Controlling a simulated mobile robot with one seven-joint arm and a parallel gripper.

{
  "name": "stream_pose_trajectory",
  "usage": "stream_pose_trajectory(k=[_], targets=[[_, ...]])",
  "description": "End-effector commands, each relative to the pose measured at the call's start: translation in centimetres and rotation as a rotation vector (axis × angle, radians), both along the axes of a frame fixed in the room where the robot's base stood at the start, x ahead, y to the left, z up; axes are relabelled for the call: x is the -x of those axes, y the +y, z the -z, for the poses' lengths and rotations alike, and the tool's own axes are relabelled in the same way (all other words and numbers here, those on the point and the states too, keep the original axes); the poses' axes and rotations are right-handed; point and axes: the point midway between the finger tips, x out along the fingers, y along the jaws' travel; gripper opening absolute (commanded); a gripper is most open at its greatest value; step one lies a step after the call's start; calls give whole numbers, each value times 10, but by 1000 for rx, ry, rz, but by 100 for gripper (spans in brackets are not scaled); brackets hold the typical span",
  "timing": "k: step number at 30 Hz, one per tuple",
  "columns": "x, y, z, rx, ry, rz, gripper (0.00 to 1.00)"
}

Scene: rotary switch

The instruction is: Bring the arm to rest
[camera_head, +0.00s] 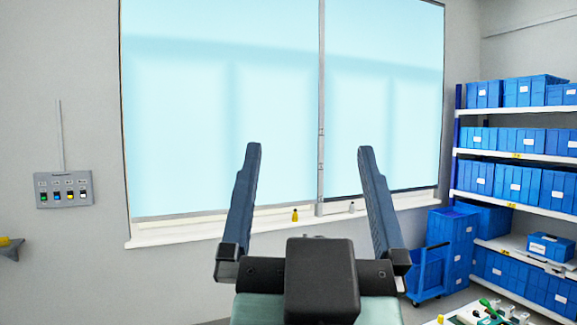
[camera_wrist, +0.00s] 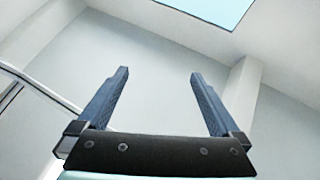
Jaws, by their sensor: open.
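My gripper (camera_head: 308,165) is raised in the middle of the head view, in front of the window. Its two dark blue fingers stand wide apart and nothing is between them. It also shows in the wrist view (camera_wrist: 160,85), open and empty, with pale walls and part of a bright panel behind it. A grey switch panel (camera_head: 64,189) with a row of coloured knobs is fixed to the wall at the left of the head view, well apart from my gripper.
A large window (camera_head: 220,110) fills the back wall, with small items on its sill (camera_head: 175,231). Shelves of blue bins (camera_head: 515,140) stand at the right. A table edge with tools (camera_head: 487,314) shows at the lower right.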

Motion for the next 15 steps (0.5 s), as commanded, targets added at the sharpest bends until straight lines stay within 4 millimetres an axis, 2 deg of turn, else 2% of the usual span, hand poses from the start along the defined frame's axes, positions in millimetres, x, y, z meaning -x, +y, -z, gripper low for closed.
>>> stream_pose_trajectory(k=[1,5,14,15], targets=[[16,9,-18,14,-69,-11,100],[38,19,-39,32,-161,-20,100],[40,20,-42,35,-172,-20,100],[40,20,-37,34,-172,-21,100]])
